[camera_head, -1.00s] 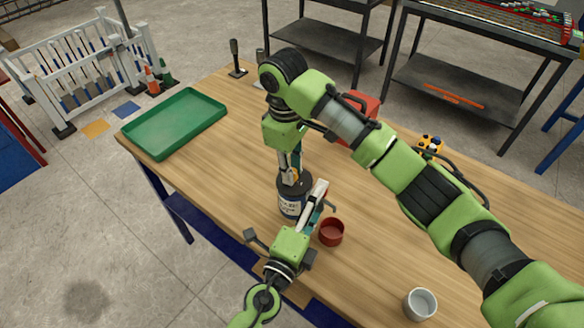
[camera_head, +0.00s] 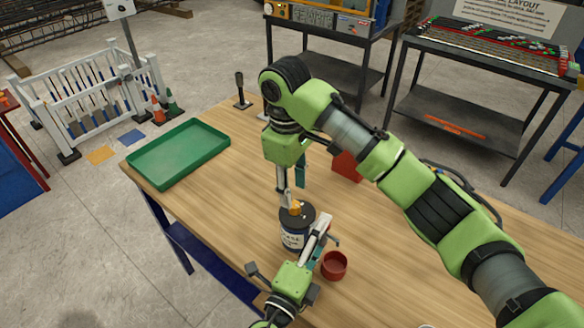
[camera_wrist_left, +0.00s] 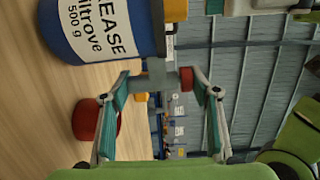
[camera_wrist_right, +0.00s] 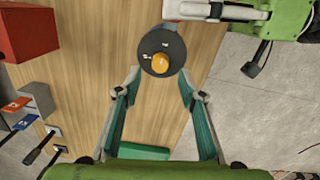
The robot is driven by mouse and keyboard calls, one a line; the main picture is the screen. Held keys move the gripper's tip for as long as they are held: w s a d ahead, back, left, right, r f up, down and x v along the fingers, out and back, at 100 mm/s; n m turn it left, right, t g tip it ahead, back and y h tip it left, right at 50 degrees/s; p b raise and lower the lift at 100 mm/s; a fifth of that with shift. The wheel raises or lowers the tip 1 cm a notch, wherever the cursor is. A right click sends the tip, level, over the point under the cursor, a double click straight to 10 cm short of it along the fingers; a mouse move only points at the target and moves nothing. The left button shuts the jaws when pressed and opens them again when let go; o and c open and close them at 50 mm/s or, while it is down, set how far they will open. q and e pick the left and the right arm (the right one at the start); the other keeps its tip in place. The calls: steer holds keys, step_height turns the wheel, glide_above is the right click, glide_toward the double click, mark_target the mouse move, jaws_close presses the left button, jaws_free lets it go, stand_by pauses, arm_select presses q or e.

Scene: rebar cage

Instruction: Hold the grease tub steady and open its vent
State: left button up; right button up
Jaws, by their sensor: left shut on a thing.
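The grease tub (camera_head: 293,238), blue with a white label and dark lid, stands upright on the table. Its orange vent knob (camera_wrist_right: 160,62) is on the lid in the right wrist view. My left gripper (camera_head: 325,228) is shut on a grey piece at the tub's side; a small red part shows beside the tips in the left wrist view (camera_wrist_left: 155,76). The tub also fills the upper left there (camera_wrist_left: 95,30). My right gripper (camera_head: 290,195) points down above the lid. Its fingers are apart in the right wrist view (camera_wrist_right: 158,78), with the knob beyond the tips, apparently untouched.
A red cup (camera_head: 334,265) stands just right of the tub, close to my left gripper. A green tray (camera_head: 180,153) lies at the table's left end. A red box (camera_head: 346,166) stands behind my right arm. The table between tray and tub is clear.

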arm_select(q)
steer(key=shift+r, duration=0.15)
arm_select(e)
step_height(320, 180, up, 7)
steer(key=shift+a, duration=0.15)
arm_select(q)
steer(key=o, duration=1.8)
